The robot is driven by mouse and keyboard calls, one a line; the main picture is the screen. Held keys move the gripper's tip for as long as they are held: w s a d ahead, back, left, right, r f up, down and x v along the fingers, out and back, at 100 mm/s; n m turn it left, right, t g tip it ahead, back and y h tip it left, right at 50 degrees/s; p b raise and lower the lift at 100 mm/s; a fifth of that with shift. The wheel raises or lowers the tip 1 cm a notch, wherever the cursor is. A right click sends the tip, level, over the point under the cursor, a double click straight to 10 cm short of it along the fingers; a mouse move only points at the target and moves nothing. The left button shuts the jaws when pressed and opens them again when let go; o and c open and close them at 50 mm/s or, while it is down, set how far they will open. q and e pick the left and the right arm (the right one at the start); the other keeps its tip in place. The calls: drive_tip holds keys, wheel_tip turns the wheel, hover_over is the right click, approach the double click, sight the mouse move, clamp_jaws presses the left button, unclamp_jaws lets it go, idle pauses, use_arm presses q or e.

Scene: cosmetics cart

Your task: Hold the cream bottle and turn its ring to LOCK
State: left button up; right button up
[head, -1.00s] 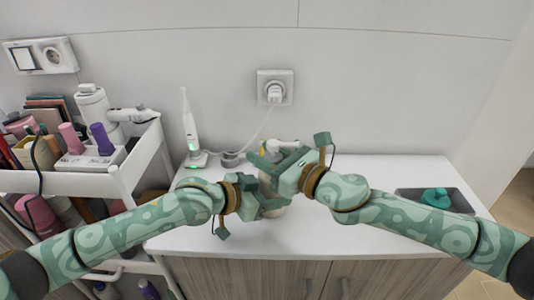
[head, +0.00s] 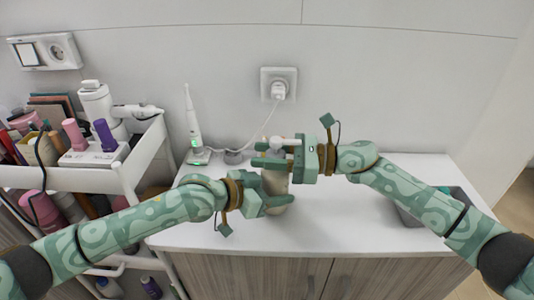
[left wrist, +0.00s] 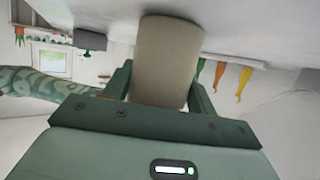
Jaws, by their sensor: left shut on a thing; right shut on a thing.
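The beige cream bottle (head: 275,183) stands upright on the white cabinet top, with its white pump head (head: 284,141) showing above the grippers. My left gripper (head: 270,201) is shut around the lower body of the bottle. The left wrist view shows the beige body (left wrist: 167,58) between both fingers. My right gripper (head: 275,155) is above the left one, shut around the bottle's neck at the ring, just below the pump head. The fingers hide the ring, so its marks and setting cannot be read.
An electric toothbrush (head: 191,120) on its charger stands at the back left, its cable running to the wall socket (head: 279,85). A white cart (head: 85,180) full of cosmetics is at the left. A grey tray (head: 408,217) lies at right, partly behind my right arm. The front cabinet top is clear.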

idle(0.4)
drive_tip(key=o, duration=1)
drive_tip(key=d, duration=1.2)
drive_tip(key=shift+s, duration=0.45)
use_arm(q)
drive_tip(key=o, duration=1.3)
